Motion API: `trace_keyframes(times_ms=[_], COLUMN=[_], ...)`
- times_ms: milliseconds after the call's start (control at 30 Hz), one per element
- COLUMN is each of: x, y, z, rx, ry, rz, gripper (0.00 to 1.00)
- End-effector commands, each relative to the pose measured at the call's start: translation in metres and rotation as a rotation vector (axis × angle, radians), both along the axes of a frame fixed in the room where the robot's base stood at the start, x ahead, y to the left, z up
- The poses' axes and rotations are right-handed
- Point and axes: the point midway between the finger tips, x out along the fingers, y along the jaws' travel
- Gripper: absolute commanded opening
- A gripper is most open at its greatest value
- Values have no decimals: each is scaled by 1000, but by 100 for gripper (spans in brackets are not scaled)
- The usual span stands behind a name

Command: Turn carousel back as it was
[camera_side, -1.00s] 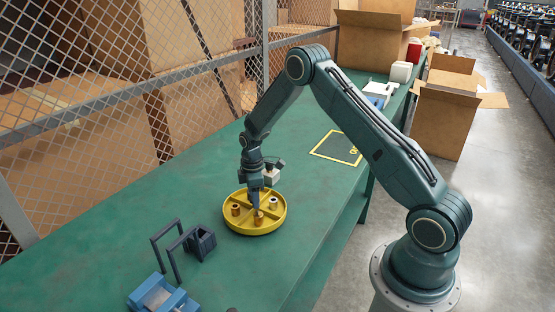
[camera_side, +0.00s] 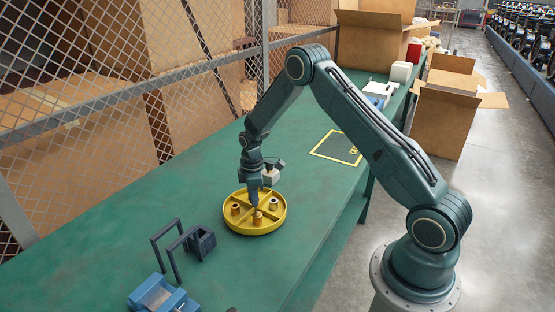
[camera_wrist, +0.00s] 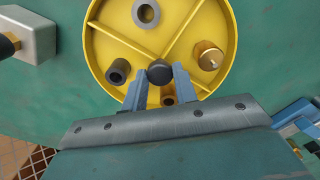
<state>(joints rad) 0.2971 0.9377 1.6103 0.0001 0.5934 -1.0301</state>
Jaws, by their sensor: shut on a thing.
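The carousel (camera_side: 253,231) is a round yellow tray on the green bench, split by ribs into compartments. It also shows in the wrist view (camera_wrist: 97,45). A dark round knob (camera_wrist: 159,71) stands at its middle. My gripper (camera_side: 255,204) points down over the carousel, and its two blue-grey fingers (camera_wrist: 160,76) are shut on the knob. In the wrist view, a grey ring (camera_wrist: 146,12) lies at the top, a dark ring (camera_wrist: 118,72) at the left and a brass fitting (camera_wrist: 209,57) at the right. Another brass part (camera_wrist: 168,98) is partly hidden by the fingers.
A grey block with a black part (camera_wrist: 30,34) stands beside the carousel. A dark stand with a small box (camera_side: 202,241) and a blue fixture (camera_side: 160,297) are at the near left. A yellow-edged mat (camera_side: 338,148) lies farther back. Wire mesh borders the bench.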

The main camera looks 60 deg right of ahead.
Motion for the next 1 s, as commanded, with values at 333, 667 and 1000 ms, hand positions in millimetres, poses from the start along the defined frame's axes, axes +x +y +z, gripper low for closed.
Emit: trace_keyframes(times_ms=[333, 667, 1000], x=[0, 0, 0], y=[0, 0, 0], z=[0, 0, 0], rx=[1, 0, 0], ry=[1, 0, 0], rz=[-136, -300, -470], gripper=[0, 0, 0])
